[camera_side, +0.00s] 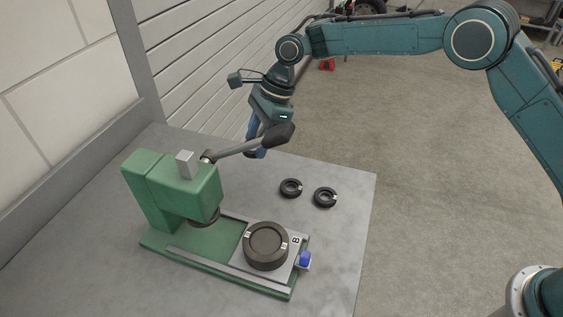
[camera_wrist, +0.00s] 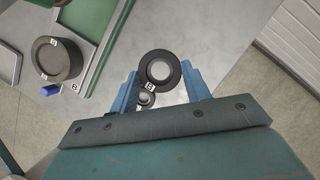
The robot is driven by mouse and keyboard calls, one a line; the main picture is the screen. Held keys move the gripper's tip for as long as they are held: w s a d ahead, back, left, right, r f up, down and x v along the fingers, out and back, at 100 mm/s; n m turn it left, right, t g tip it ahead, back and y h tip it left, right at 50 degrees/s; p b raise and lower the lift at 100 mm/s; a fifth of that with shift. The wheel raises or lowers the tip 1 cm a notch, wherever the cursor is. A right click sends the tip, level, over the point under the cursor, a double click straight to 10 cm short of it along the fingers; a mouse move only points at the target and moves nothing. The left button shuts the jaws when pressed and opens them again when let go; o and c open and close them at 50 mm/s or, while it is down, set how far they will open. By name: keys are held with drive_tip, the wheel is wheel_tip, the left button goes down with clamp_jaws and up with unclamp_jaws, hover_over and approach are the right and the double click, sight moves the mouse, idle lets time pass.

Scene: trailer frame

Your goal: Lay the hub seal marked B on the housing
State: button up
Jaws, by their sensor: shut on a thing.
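My gripper (camera_side: 256,146) is above the back of the bench, its blue fingers pointing down. In the side view the held seal is hidden. The housing (camera_side: 266,248), a dark round part, stands on the press's slide plate, beside a mark B; it also shows in the wrist view (camera_wrist: 57,68). Two more seals, one left (camera_side: 285,192) and one right (camera_side: 320,202), lie flat on the bench, apart from the housing.
The green press (camera_side: 175,185) stands left of the housing. Its lever (camera_side: 240,149) sticks out to the right, overlapping my gripper in the side view. A blue knob (camera_side: 304,260) is at the slide's end. The bench's right part (camera_side: 340,225) is clear.

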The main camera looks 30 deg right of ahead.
drive_tip(key=shift+r, duration=0.15)
drive_tip(key=shift+r, duration=1)
